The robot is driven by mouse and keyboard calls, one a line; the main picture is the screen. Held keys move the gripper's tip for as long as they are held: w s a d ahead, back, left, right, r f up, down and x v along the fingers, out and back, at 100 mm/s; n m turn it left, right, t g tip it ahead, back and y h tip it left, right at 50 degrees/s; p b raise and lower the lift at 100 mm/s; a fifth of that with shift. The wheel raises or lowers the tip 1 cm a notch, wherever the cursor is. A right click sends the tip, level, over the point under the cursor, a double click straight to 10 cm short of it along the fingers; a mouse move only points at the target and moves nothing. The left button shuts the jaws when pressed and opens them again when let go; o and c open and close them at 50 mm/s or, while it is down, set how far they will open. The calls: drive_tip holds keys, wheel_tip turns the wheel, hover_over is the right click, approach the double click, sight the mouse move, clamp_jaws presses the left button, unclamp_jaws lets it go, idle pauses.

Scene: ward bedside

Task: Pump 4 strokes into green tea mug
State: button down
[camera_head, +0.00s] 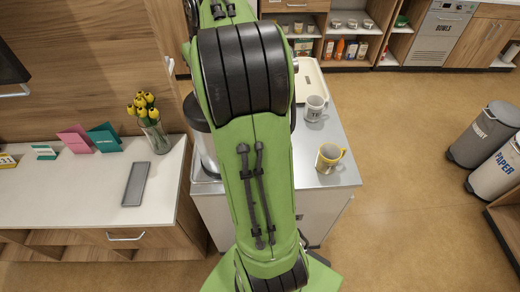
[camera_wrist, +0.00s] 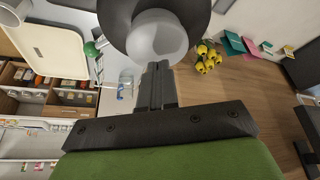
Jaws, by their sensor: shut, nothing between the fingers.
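In the wrist view my gripper (camera_wrist: 158,72) is shut and empty. Its fingertips overlap a pale rounded dome (camera_wrist: 156,38) inside a dark round rim (camera_wrist: 112,18), which looks like the top of the pump dispenser; I cannot tell whether they touch. In the head view the dispenser (camera_head: 198,128) stands mostly hidden behind my green arm. A grey mug with dark lettering (camera_head: 314,110) and a grey mug with a yellow rim and handle (camera_head: 328,160) stand on the counter to the right. I cannot tell which is the green tea mug. My gripper is hidden in the head view.
A cream tray (camera_head: 310,76) lies at the counter's (camera_head: 341,179) far end. A vase of yellow tulips (camera_head: 150,120) and a grey slab (camera_head: 136,184) are on the left cabinet. Shelves line the back. Bins (camera_head: 486,132) stand right, with open floor between.

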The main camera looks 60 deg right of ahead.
wheel_tip(320, 180, up, 6)
drive_tip(key=p, duration=0.5)
drive_tip(key=shift+p, duration=0.3)
drive_tip(key=s+a+f+n+t+y+b, duration=0.1)
drive_tip(key=s+a+b, duration=0.15)
drive_tip(key=a, duration=0.55)
drive_tip(key=s+a+f+n+b, duration=0.1)
drive_tip(key=s+a+b, duration=0.15)
drive_tip(key=a, duration=0.55)
drive_tip(key=s+a+f+n+b, duration=0.1)
drive_tip(key=s+a+f, duration=0.3)
drive_tip(key=s, duration=0.3)
drive_tip(key=s+a+f+n+b, duration=0.1)
drive_tip(key=s+a+f+b, duration=0.1)
drive_tip(key=s+a+f, duration=0.2)
drive_tip(key=s+a, duration=0.2)
drive_tip(key=s, duration=0.1)
drive_tip(key=shift+s+f+y, duration=0.15)
drive_tip(key=shift+s+y, duration=0.2)
drive_tip(key=shift+y, duration=0.05)
